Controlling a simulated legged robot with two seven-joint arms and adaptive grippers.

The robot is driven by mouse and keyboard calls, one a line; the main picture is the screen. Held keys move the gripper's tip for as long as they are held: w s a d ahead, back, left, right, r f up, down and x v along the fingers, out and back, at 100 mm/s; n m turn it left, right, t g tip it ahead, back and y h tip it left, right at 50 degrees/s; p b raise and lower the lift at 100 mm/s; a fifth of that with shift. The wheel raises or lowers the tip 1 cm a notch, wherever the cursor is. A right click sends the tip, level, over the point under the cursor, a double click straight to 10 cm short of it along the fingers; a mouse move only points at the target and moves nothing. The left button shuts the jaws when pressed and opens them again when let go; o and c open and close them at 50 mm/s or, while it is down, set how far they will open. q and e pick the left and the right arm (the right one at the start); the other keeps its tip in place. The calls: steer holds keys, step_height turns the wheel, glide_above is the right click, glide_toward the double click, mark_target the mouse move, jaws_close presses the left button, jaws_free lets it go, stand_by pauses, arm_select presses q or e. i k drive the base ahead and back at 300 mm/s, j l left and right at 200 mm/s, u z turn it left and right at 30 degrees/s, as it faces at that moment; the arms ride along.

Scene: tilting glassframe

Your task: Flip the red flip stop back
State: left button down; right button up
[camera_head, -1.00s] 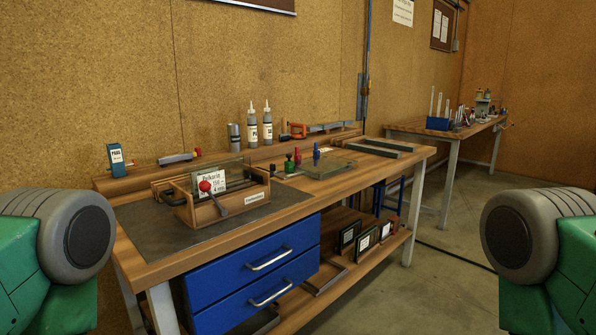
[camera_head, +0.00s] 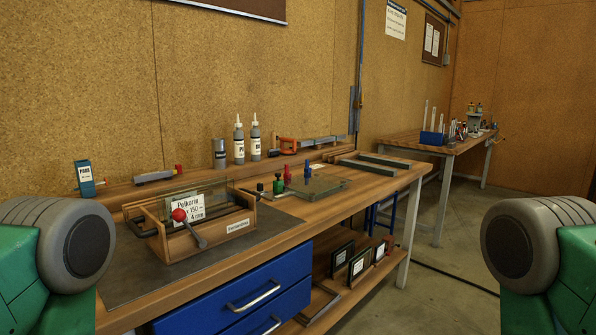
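On the workbench (camera_head: 240,258) a wooden frame fixture (camera_head: 160,245) holds a glass pane with a white label. A lever with a red ball knob (camera_head: 179,215) stands at its front. To its right lies a flat grey-green plate (camera_head: 322,187). At the plate's left edge stand small coloured uprights: a green one (camera_head: 278,184), a red one (camera_head: 287,174) and a blue one (camera_head: 307,172). They are small, and I cannot tell which part is the flip stop or how it is turned. Neither gripper shows; only my arm parts are at the left and right edges.
A blue drawer unit (camera_head: 245,300) sits below, beside framed panes (camera_head: 342,260) on a shelf. A second bench (camera_head: 415,142) is at the far right. Floor between is clear.

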mark_target(286, 176)
steer(key=i+l+z, duration=0.3)
steer(key=i+l, duration=0.15)
steer(key=i+l+z, duration=0.25)
steer(key=i, duration=0.25)
steer(key=i+l+z, duration=0.3)
steer(key=i, duration=0.2)
